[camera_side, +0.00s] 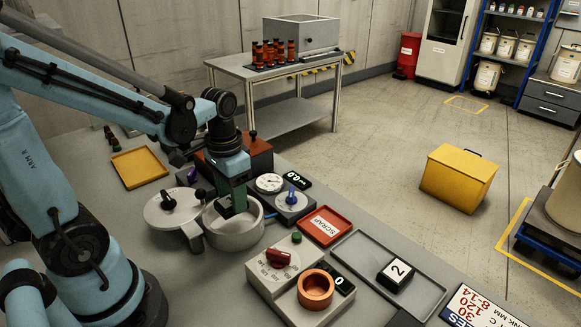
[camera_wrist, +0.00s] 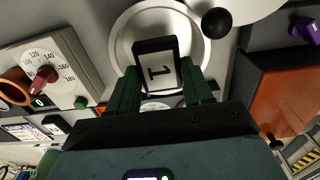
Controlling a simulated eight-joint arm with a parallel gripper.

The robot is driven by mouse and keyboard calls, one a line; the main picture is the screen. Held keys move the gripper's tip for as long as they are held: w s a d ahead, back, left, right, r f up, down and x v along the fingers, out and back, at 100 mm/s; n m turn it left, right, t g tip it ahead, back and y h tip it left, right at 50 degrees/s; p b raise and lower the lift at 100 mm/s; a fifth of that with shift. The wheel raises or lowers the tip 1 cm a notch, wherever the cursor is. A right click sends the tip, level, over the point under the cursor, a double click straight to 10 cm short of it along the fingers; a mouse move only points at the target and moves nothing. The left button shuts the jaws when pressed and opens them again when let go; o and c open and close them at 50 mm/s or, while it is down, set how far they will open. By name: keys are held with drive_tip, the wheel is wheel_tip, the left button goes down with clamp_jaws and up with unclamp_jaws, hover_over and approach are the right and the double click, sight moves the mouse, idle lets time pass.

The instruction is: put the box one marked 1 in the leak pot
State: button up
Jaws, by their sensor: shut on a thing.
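My gripper (camera_side: 232,202) has its green fingers shut on box one, a small dark box with a white face marked 1 (camera_wrist: 158,70). In the wrist view the pot (camera_wrist: 121,38) lies behind the box. I cannot tell whether the box touches the pot's floor. The pot's round lid (camera_side: 160,217) with a black knob is swung open to the left.
A box marked 2 (camera_side: 397,273) lies in a grey tray (camera_side: 350,250). A red scrap tray (camera_side: 325,226), dial gauge (camera_side: 269,183), blue-knobbed dial (camera_side: 291,200) and heater-like unit with a copper cup (camera_side: 316,288) stand close right. A yellow tray (camera_side: 140,167) lies back left.

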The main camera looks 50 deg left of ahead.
drive_tip(key=shift+f, duration=2.6)
idle(1.6)
drive_tip(key=o, duration=1.4)
drive_tip(key=shift+o, duration=0.3)
drive_tip(key=shift+r, duration=4)
